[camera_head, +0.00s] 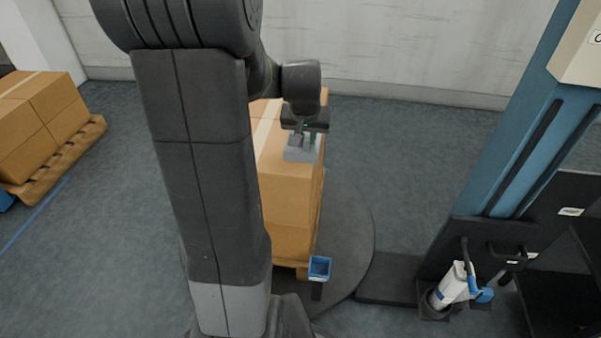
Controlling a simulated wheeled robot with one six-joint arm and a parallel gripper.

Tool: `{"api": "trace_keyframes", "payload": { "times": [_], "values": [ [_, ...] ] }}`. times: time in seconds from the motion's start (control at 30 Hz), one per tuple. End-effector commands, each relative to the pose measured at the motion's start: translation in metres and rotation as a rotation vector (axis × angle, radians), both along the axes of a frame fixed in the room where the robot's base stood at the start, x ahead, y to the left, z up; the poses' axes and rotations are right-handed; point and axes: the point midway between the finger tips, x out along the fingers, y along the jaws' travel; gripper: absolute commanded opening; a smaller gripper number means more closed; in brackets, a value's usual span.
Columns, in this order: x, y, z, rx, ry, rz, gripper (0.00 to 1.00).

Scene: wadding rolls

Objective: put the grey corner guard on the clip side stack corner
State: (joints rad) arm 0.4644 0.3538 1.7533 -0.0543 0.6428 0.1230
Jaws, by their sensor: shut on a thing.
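My gripper (304,129) is at the upper middle, pointing down. It is shut on the grey corner guard (301,150), a small light grey angled piece. The guard is at the right edge of the stack of cardboard boxes (287,198), near its top. I cannot tell whether the guard touches the boxes. The stack stands on a pallet on a dark round turntable (347,240). My own arm hides the left part of the stack. I cannot make out a clip for certain.
A blue wrapping-machine mast (515,130) stands at the right. A white and blue tool (455,285) sits in a holder at its base. Another loaded pallet (75,155) is at left. Grey floor lies between.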

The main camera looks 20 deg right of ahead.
Motion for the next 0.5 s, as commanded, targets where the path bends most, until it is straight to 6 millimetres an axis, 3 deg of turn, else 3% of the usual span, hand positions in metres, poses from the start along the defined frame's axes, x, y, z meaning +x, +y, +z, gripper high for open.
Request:
{"api": "trace_keyframes", "payload": {
  "times": [0.2, 0.5],
  "values": [
    [-0.001, 0.000, -0.043, 0.001, 0.004, 0.000, 0.00],
    [-0.001, 0.000, -0.072, 0.002, 0.004, 0.001, 0.00]
  ]
}}
